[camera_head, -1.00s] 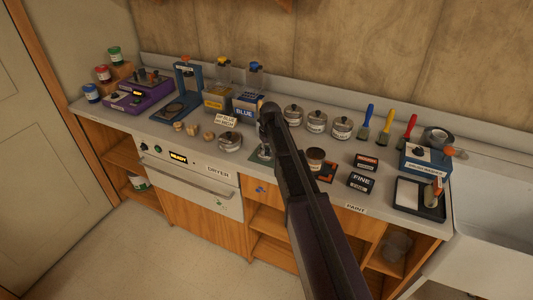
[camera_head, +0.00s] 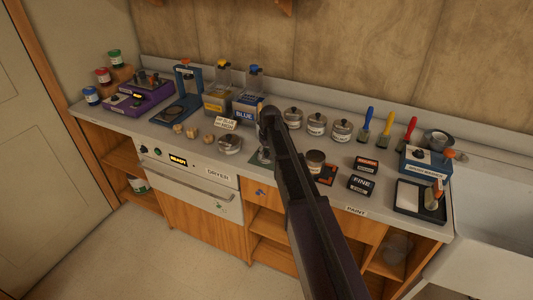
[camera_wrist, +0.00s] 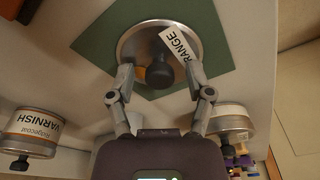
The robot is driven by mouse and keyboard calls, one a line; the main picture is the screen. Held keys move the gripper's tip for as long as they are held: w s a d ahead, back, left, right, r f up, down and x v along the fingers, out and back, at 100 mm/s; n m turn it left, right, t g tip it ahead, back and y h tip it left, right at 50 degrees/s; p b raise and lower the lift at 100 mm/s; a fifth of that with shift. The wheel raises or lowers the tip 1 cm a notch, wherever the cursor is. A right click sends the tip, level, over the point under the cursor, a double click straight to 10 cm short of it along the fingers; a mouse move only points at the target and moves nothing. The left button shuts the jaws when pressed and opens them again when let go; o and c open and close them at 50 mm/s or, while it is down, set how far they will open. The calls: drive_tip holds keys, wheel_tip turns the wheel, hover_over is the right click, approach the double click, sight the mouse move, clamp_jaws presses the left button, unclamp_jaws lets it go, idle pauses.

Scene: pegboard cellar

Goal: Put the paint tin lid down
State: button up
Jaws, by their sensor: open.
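The round silver lid (camera_wrist: 130,42) with a black knob (camera_wrist: 160,73) shows in the wrist view, over a green mat (camera_wrist: 215,35). A white label ending in "RANGE" (camera_wrist: 180,42) overlaps it. I cannot tell whether the lid lies on the mat or on something between. My gripper (camera_wrist: 160,76) is open, with one finger on each side of the knob; contact is unclear. In the head view my arm hides most of the lid, and the mat (camera_head: 258,159) shows beside it.
An open-looking tin (camera_head: 315,163) stands right of my arm on an orange-edged mat. Lidded tins (camera_head: 317,122) stand behind, and another lidded tin (camera_head: 229,145) stands to the left. Dark boxes (camera_head: 361,184) and a tray (camera_head: 418,200) are at right.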

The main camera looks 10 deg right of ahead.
sight(269, 158)
drive_tip(key=shift+r, duration=0.15)
wheel_tip(269, 158, up, 12)
drive_tip(key=s+p, duration=0.1)
drive_tip(key=p, duration=1.1)
drive_tip(key=shift+s+d, duration=0.15)
drive_tip(key=shift+d, duration=0.1)
idle(0.5)
drive_tip(key=s+m+g, duration=0.1)
drive_tip(key=s+m, duration=0.3)
drive_tip(key=s, duration=2.4)
drive_tip(key=shift+a+m+h, duration=0.25)
drive_tip(key=shift+m+h, duration=0.05)
